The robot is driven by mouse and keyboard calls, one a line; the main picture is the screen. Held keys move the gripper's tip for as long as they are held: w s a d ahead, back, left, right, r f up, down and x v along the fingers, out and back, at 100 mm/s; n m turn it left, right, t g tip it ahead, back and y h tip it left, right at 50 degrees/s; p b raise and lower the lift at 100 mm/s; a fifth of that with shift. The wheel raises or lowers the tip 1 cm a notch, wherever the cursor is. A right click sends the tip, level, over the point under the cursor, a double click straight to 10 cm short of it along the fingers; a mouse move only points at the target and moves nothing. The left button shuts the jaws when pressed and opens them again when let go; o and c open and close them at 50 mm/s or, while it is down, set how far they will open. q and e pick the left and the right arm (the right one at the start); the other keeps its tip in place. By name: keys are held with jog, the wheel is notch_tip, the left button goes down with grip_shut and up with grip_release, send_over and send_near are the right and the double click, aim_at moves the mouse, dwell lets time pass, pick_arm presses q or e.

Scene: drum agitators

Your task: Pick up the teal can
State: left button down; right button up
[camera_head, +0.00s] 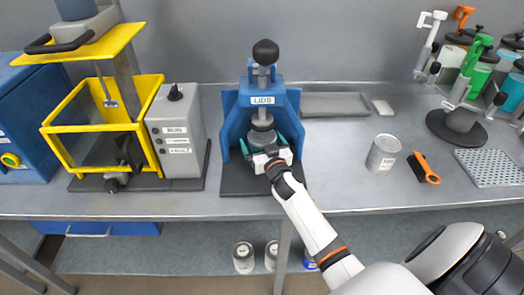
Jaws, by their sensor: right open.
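My right gripper (265,149) is open at the front of the blue lid press (229,115) marked LIDS. Its dark teal fingers point into the press, one on each side of a grey round part or can (262,133) under the press head. The gripper partly hides it, and I cannot tell its colour or whether the fingers touch it. No plainly teal can stands on the open bench. A silver can (383,153) with a pale label stands upright right of the press. My left gripper is out of view.
A yellow-framed machine (93,50) and grey control box (177,130) stand left. An orange-handled brush (424,168), perforated plate (490,168) and coloured dispensers (467,65) are at right. Cans (243,258) sit on the lower shelf. Bench between press and silver can is clear.

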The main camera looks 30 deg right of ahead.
jog(key=shift+c, duration=0.2)
jog(key=c, duration=1.2)
jog(key=shift+r, duration=0.1)
jog(key=shift+c, duration=0.8)
jog(key=shift+r, duration=0.1)
